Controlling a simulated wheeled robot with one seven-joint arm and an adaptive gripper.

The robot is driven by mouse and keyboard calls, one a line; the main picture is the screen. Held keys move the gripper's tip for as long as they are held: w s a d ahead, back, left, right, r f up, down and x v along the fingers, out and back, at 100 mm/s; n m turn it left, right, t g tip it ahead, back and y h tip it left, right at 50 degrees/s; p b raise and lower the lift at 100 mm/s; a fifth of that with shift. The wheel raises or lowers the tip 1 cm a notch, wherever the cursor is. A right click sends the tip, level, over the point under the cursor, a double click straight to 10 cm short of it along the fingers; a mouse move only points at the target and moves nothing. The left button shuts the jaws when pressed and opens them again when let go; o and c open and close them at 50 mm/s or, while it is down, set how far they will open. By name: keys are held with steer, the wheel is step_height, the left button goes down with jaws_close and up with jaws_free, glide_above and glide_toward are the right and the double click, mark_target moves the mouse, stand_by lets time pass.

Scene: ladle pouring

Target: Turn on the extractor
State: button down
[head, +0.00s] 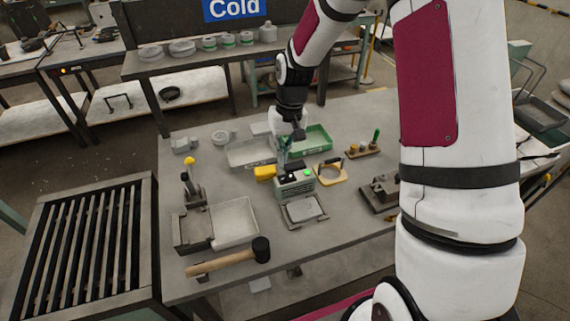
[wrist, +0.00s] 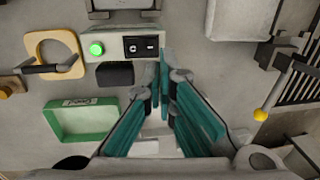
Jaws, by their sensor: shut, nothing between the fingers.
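A small grey-green control box (head: 294,184) stands near the middle of the table. It also shows in the wrist view (wrist: 112,49). On it are a bright green round button or lamp (wrist: 96,48) and a black rocker switch (wrist: 141,46) marked with O and I. My gripper (wrist: 160,60) has its teal fingers shut and empty, tips close together beside the rocker switch's end of the box. In the head view my gripper (head: 285,152) points down just behind the box. I cannot tell whether the fingertips touch it.
A green tray (head: 320,138) and a grey tray (head: 250,153) lie behind the box. A yellow block (head: 265,173) is close on its left, a tan ring (head: 330,173) on its right. A mallet (head: 230,259) lies at the front left.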

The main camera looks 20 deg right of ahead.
step_height(320, 180, up, 7)
steer(key=shift+a+f+b, duration=0.2)
steer(key=shift+a+b, duration=0.2)
steer(key=shift+b, duration=0.05)
steer(key=s+r+t+h, duration=0.2)
steer(key=s+r+t, duration=0.1)
steer(key=s+r, duration=1)
steer(key=s+d+r+t, duration=0.1)
steer(key=s+r+t, duration=0.1)
steer(key=s+r, duration=0.4)
steer(key=s, duration=0.5)
steer(key=shift+d+t+y, duration=0.25)
steer(key=shift+t+y, duration=0.05)
